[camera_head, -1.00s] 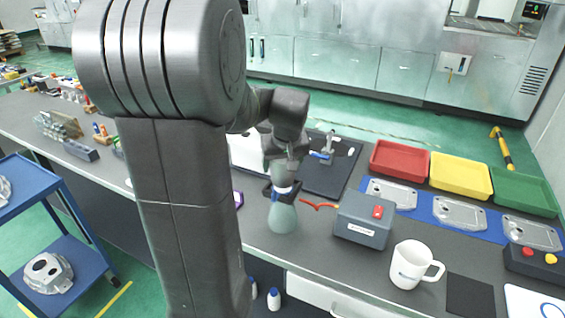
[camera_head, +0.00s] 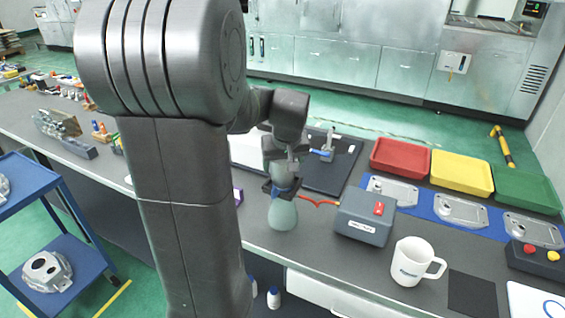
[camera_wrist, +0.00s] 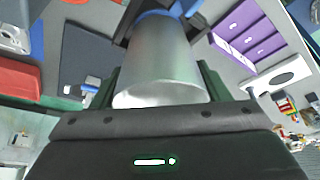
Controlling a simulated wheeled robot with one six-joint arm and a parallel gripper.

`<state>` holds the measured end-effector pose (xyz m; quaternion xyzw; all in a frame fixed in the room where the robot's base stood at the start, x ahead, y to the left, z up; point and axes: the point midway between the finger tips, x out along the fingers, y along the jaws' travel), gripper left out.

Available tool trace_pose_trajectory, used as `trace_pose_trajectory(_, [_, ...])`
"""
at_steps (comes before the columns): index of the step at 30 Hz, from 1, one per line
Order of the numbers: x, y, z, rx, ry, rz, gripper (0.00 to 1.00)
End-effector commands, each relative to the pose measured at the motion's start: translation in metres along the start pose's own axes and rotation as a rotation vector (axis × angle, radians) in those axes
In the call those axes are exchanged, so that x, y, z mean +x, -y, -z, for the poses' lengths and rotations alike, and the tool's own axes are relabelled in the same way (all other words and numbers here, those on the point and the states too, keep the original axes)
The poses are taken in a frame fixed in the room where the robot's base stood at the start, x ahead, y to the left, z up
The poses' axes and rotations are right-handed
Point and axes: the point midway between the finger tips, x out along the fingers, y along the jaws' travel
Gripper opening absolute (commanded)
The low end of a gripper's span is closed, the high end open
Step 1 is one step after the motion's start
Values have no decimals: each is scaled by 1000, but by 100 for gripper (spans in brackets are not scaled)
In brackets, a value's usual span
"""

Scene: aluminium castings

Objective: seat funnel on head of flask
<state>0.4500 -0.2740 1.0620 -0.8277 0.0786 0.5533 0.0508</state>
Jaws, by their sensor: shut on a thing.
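The flask (camera_head: 283,215) is a grey-green, rounded vessel upright on the dark bench in the head view. My gripper (camera_head: 282,188) points down directly over it, its black fingers around a blue band at the flask's top. In the wrist view a silver, tapering funnel (camera_wrist: 160,65) sits between the fingers, its wide rim towards the camera and its narrow end towards a blue part. My gripper (camera_wrist: 165,22) is shut on the funnel. The join between funnel and flask is hidden by the fingers, so I cannot tell whether they touch.
A white mug (camera_head: 411,262) is farther right. Red (camera_head: 400,157), yellow and green trays line the back right. A dark mat (camera_head: 325,178) lies behind.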

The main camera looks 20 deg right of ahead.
Motion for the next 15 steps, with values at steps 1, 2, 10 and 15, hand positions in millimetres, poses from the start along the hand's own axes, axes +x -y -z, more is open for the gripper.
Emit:
trace_pose_trajectory(1, [2, 0, -1, 0, 0, 0, 44])
trace_pose_trajectory(2, [3, 0, -1, 0, 0, 0, 44])
trace_pose_trajectory(10, [5, 0, -2, 0, -1, 0, 89])
trace_pose_trajectory(15, [5, 0, -2, 0, 0, 0, 94])
